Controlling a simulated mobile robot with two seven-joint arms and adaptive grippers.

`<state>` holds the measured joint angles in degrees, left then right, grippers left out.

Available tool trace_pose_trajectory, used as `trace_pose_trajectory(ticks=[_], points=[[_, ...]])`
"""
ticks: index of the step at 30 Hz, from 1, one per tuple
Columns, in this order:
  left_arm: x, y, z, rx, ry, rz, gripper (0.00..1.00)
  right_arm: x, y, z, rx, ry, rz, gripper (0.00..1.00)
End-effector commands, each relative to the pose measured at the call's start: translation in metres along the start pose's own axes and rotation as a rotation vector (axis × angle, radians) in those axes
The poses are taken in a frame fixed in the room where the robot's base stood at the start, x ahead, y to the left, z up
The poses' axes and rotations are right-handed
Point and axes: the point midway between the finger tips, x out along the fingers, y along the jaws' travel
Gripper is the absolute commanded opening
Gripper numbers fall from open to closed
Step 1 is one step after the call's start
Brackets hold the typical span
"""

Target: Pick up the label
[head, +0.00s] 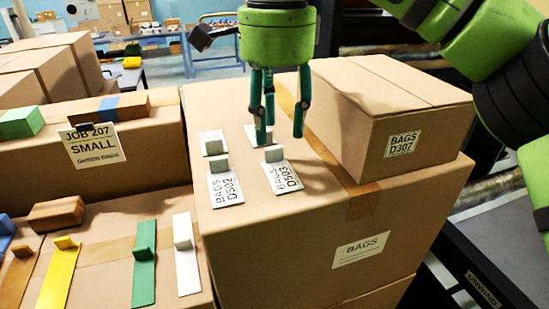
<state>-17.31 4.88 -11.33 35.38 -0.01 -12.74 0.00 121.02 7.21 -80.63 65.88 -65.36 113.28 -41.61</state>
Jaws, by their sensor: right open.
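Several white labels with small grey upright tabs lie on top of a large cardboard box. The label reading BAGS D502 (226,190) is at the front left, and the label reading BAGS D503 (283,179) is to its right. A label with no readable text (213,147) lies behind D502. Another label (250,131) lies behind D503, partly hidden by a finger. My right gripper (280,136) points down over the back labels, its green fingers apart with nothing seen between them. I cannot tell whether the fingers touch the label. My left gripper is not in view.
A smaller box marked BAGS D307 (350,115) stands right of the labels on the large box (290,235). Lower boxes at left carry a yellow strip (58,280), a green strip (144,275) and a white strip (185,255), plus brown blocks (57,213).

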Motion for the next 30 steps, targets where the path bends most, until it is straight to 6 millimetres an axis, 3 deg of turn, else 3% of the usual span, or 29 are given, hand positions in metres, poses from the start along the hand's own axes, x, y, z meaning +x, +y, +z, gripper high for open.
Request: trace_pose_trajectory(ticks=[3,9,18,19,21,24,30], points=[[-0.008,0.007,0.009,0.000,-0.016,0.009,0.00,0.014,-0.002,0.001,-0.001,0.000,0.003,0.42],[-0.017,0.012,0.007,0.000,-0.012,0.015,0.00,0.042,-0.005,0.002,-0.001,0.000,0.001,0.42],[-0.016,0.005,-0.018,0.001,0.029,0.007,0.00,0.050,-0.005,0.002,0.001,-0.002,-0.001,0.42],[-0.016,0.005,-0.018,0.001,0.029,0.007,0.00,0.050,-0.005,0.002,0.001,-0.002,-0.001,0.39],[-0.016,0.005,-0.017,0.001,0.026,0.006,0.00,0.050,-0.005,0.002,0.000,-0.002,-0.001,0.19],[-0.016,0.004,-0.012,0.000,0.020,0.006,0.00,0.050,-0.005,0.002,0.000,-0.001,-0.001,0.00],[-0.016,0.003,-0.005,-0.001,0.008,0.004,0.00,0.050,-0.005,0.002,0.000,-0.001,-0.001,0.00]])
